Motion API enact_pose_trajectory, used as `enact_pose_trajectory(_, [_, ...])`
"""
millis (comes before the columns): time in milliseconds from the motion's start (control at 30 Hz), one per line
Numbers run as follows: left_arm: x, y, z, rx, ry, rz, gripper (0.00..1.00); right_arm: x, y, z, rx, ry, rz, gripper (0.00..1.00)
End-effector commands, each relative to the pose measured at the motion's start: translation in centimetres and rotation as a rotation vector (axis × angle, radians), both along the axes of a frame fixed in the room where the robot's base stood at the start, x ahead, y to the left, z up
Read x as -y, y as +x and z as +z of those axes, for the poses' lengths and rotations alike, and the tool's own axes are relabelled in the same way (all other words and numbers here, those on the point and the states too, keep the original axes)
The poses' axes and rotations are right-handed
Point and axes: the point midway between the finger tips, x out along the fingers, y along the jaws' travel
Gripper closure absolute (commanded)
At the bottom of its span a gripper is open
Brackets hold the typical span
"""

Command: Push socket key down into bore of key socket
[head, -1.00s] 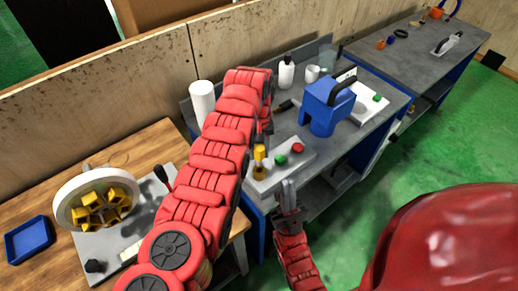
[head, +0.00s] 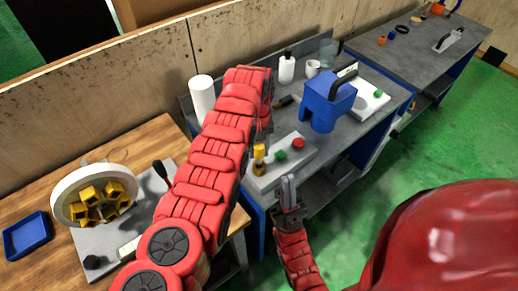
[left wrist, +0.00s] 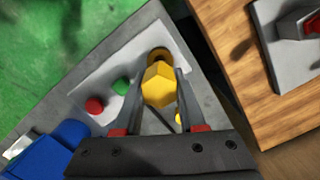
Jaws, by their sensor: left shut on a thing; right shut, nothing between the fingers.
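My left gripper (left wrist: 155,100) is shut on the yellow hexagonal socket key (left wrist: 160,86); in the head view the key (head: 259,151) shows just below the red arm. The brass ring of the key socket (left wrist: 158,54) stands on the pale panel and shows beyond the key in the left wrist view. In the head view the socket (head: 259,169) is directly under the key. The key covers the bore, so I cannot tell how deep it sits. My right gripper (head: 288,189) is shut and empty, in front of the bench edge.
Green (head: 280,155) and red (head: 298,142) buttons sit beside the socket on the panel. A blue machine (head: 318,108) with a black handle stands behind them. A white wheel with yellow blocks (head: 70,210) and a blue tray (head: 27,235) are on the wooden table at left.

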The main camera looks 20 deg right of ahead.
Motion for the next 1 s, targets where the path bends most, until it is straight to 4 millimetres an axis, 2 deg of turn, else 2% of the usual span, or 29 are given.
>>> enact_pose_trajectory(1000, [0.01,0.02,-0.05,0.000,0.000,0.000,1.00,0.00,0.00,-0.59,0.000,0.000,0.000,1.00])
